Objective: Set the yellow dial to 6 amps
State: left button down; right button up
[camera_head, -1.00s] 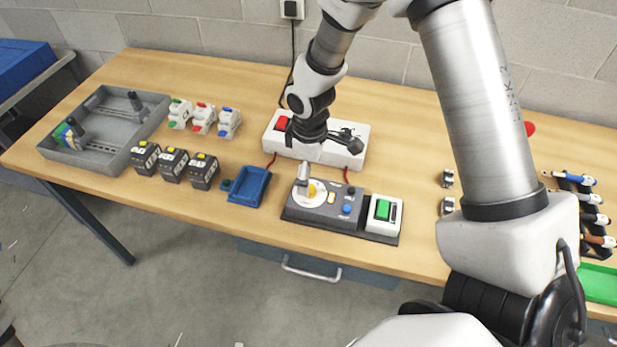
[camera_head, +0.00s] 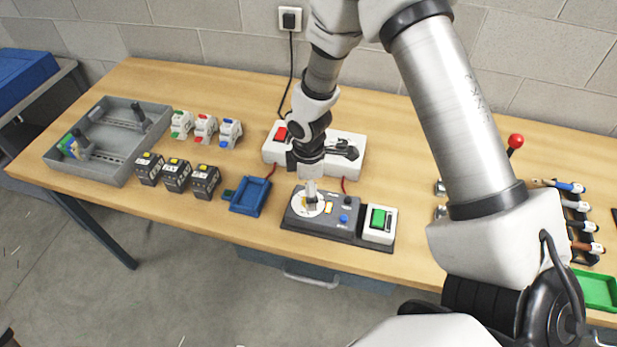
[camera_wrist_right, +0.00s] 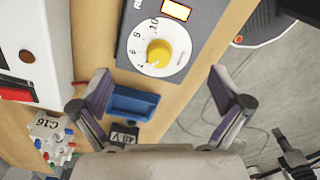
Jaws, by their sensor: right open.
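The yellow dial (camera_wrist_right: 159,52) sits on a round white numbered face (camera_wrist_right: 174,35) on a dark grey control panel (camera_head: 345,232). In the wrist view the dial is clear, but I cannot tell which number it points to. In the head view, my gripper covers most of it and part of the white face (camera_head: 300,209). My right gripper (camera_wrist_right: 162,90) is open and empty, with its fingers wide apart. In the head view, the right gripper (camera_head: 311,192) is over the dial face; I cannot tell whether it touches. My left gripper is not in view.
A white box with a red switch (camera_head: 281,134) stands behind the panel. A green-button box (camera_head: 378,220) is right of it, a blue tray (camera_head: 250,196) left. Black modules (camera_head: 176,178), white breakers (camera_head: 205,130) and a grey bin (camera_head: 104,170) stand farther left.

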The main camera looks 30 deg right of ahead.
jog(key=shift+f+b, duration=1.4)
jog(key=shift+f, duration=0.9)
jog(key=shift+w, duration=0.1)
jog(key=c, duration=0.9)
jog(key=shift+s+a+r, duration=0.2)
jog(key=shift+s, duration=0.1)
jog(key=c, duration=0.4)
jog(key=shift+o, duration=0.2)
jog(key=shift+o, duration=0.4)
jog(key=shift+w+f, duration=0.1)
